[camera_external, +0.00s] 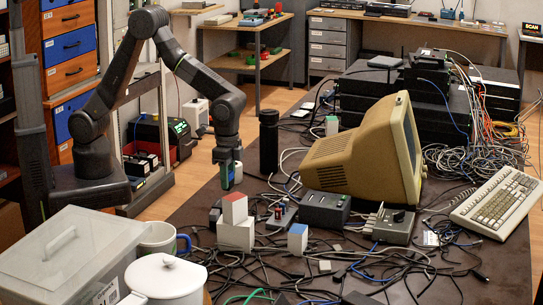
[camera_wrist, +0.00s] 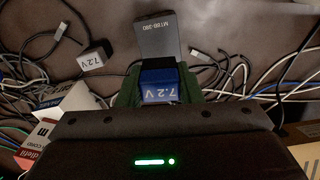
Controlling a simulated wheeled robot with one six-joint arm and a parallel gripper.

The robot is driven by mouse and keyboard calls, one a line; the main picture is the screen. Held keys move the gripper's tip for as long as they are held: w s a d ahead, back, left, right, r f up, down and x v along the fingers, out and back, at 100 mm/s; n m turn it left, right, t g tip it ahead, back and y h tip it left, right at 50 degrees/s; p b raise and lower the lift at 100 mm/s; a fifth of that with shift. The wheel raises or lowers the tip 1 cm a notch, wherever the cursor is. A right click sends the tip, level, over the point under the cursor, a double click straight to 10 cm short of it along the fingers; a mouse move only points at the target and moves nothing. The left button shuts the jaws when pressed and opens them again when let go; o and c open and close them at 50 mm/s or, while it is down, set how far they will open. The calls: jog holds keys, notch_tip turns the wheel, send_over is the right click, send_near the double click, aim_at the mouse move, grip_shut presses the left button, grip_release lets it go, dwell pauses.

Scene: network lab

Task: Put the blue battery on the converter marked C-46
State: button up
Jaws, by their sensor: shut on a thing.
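My gripper (camera_external: 230,177) hangs pointing down above the left part of the cable-strewn table. In the wrist view my gripper (camera_wrist: 157,92) has its green fingers shut on the blue battery (camera_wrist: 161,84), whose white label reads 7.2 V. A flat grey piece with small printed letters (camera_wrist: 155,36) shows just beyond the battery; I cannot tell whether they touch. Several dark boxes stand on the table, among them one with a panel (camera_external: 325,210) and one with leads (camera_external: 389,226). I cannot read C-46 on any of them.
A dark battery marked 7.2 V (camera_wrist: 95,56) lies among cables. A red-topped box (camera_external: 235,208), a blue-topped box (camera_external: 298,238) and a tall black cylinder (camera_external: 269,155) stand near my gripper.

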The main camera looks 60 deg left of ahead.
jog(key=shift+f, duration=2.3)
jog(key=shift+f, duration=0.2)
jog(key=o, duration=1)
notch_tip(320, 180, up, 12)
jog(key=shift+r, duration=0.2)
